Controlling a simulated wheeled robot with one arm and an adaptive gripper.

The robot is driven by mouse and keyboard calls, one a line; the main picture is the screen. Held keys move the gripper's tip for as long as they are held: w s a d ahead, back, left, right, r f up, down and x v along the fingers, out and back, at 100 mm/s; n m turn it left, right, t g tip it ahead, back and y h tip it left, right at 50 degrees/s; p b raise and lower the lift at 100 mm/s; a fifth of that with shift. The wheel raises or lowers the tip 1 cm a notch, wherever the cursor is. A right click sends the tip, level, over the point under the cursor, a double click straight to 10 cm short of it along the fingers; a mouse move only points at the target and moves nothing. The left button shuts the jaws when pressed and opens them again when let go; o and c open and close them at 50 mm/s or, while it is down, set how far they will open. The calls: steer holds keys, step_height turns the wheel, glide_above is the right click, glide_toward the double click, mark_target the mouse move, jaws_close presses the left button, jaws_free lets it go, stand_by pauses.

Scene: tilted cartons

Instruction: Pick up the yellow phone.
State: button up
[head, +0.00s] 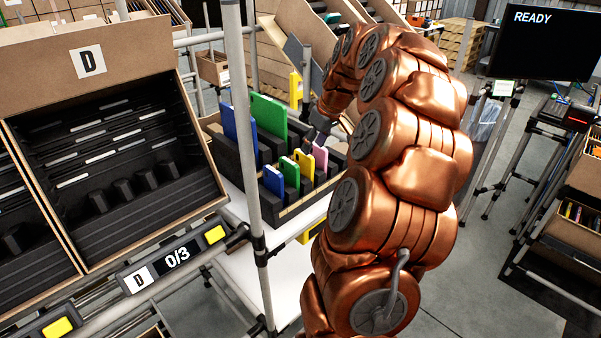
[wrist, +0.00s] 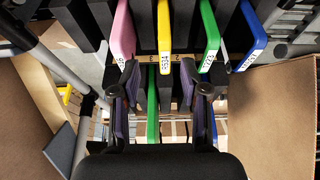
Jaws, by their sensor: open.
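The yellow phone (head: 304,163) stands upright in a slot of the black rack, between a pink phone (head: 320,158) and a green phone (head: 290,171). In the wrist view the yellow phone (wrist: 164,32) is at top centre, with a label on its end. My gripper (wrist: 160,88) is open, its two fingers below the yellow phone in the picture and apart from it. A green edge (wrist: 153,105) shows between the fingers, farther off. In the head view my gripper (head: 316,130) is just behind the phone row, partly hidden by my arm.
A blue phone (head: 273,180) stands at the row's near left end. Taller blue (head: 228,122) and green (head: 268,114) devices stand behind. A carton marked D (head: 88,62) with black slots is at left, with a 0/3 display (head: 177,257) below. A grey post (head: 247,130) stands before the rack.

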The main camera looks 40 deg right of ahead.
mark_target(304, 158)
steer(key=shift+w+a+p+x, duration=0.15)
steer(key=shift+p+x, duration=0.55)
steer(key=shift+x, duration=1.1)
steer(key=shift+w+a+p+x, duration=0.1)
steer(key=shift+p+x, duration=0.6)
steer(key=shift+x, duration=1.1)
steer(key=shift+r, duration=0.1)
jaws_close()
